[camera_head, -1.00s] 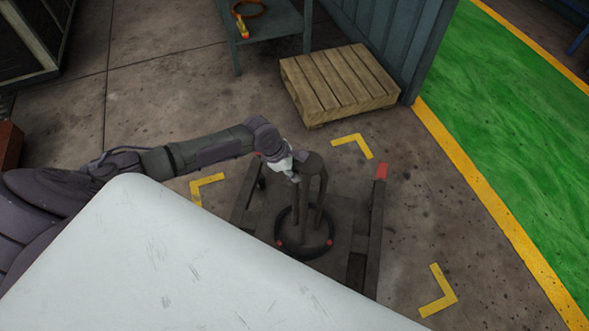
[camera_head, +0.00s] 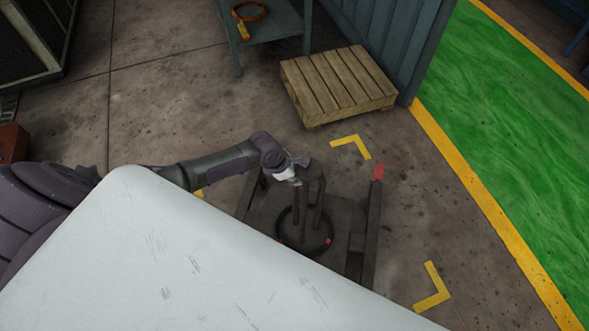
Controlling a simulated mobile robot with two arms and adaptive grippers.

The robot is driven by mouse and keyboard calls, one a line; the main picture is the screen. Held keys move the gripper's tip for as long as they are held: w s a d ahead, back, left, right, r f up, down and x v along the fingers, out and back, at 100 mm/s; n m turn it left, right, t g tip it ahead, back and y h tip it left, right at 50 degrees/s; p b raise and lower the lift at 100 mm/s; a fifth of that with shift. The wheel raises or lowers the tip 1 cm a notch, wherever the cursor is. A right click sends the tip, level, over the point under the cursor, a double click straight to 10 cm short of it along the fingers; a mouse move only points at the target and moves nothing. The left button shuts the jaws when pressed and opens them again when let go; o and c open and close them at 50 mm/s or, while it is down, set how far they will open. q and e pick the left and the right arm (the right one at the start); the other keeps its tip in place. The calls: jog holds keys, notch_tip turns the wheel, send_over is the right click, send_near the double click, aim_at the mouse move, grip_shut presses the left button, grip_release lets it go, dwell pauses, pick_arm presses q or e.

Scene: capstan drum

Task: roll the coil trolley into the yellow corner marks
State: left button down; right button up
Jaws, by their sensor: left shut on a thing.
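The coil trolley (camera_head: 346,216) is a dark low frame with an upright post in its middle and a red-tipped side rail (camera_head: 377,172). A black coil (camera_head: 326,247) with small red marks lies around the post's foot. My left gripper (camera_head: 294,180) is shut on the trolley's post near its top. Yellow corner marks show on the floor beyond the trolley (camera_head: 352,146) and at its right (camera_head: 434,288). A third mark (camera_head: 199,193) at the left is mostly hidden by my arm and body. My white body panel hides the trolley's near end. My right gripper is not in view.
A wooden pallet (camera_head: 338,84) lies behind the far mark, beside a blue-grey metal wall. A blue-grey table (camera_head: 264,27) with an orange ring stands at the back. A yellow line (camera_head: 487,200) borders the green floor at the right. Bare concrete lies between.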

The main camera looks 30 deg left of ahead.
pick_arm(q)
jog(key=shift+d, duration=0.1)
dwell(0.3)
jog(key=c, duration=0.9)
grip_release()
